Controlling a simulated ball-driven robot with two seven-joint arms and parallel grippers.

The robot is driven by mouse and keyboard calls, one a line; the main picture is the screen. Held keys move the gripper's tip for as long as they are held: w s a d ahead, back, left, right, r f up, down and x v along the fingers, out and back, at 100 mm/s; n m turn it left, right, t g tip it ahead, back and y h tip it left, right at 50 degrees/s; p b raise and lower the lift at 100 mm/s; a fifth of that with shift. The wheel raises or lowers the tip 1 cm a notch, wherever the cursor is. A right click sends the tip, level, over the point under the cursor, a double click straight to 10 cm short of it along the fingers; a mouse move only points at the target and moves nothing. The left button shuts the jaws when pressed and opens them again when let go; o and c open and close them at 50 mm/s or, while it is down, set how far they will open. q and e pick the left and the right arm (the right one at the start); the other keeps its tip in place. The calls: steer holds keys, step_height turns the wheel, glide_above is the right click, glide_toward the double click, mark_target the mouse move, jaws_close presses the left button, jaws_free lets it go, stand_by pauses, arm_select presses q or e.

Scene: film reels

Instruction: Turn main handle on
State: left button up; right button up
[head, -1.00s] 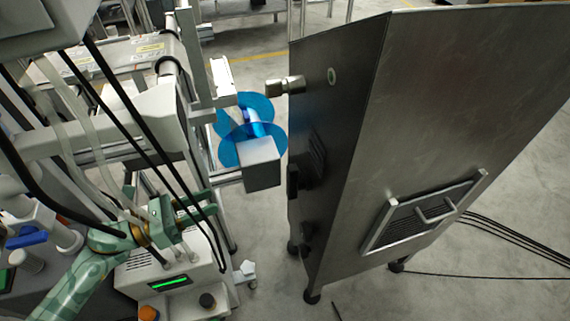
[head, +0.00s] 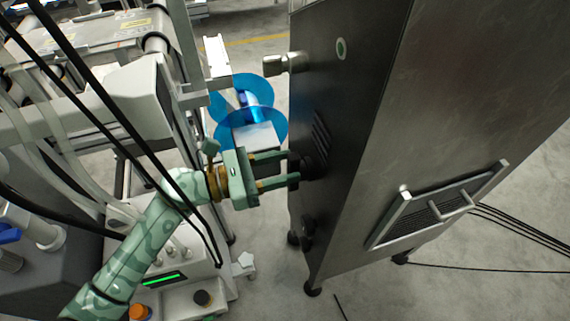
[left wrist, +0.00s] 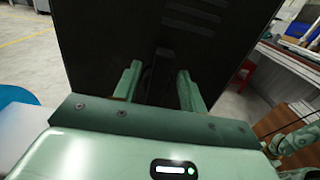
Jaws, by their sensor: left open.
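The tall dark metal cabinet (head: 380,130) stands at the right in the head view. On its narrow left face is a black handle (head: 312,166), seen edge-on, with vent slots above it. A second black knob (head: 307,232) sits lower on that face. My left gripper (head: 296,168) is open, its two green fingers pointing at the black handle. In the left wrist view the fingers (left wrist: 156,88) stand apart on either side of a dark handle (left wrist: 157,70) on the dark panel. I cannot tell whether they touch it.
Blue film reels (head: 250,105) on a machine stand just behind my left gripper. A metal cylinder fitting (head: 285,63) sticks out of the cabinet's upper left. Black cables (head: 500,225) run on the floor to the right. Bare floor lies between machine and cabinet.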

arm_select(q)
steer(key=shift+w+d, duration=0.15)
steer(key=shift+d, duration=0.3)
jaws_close()
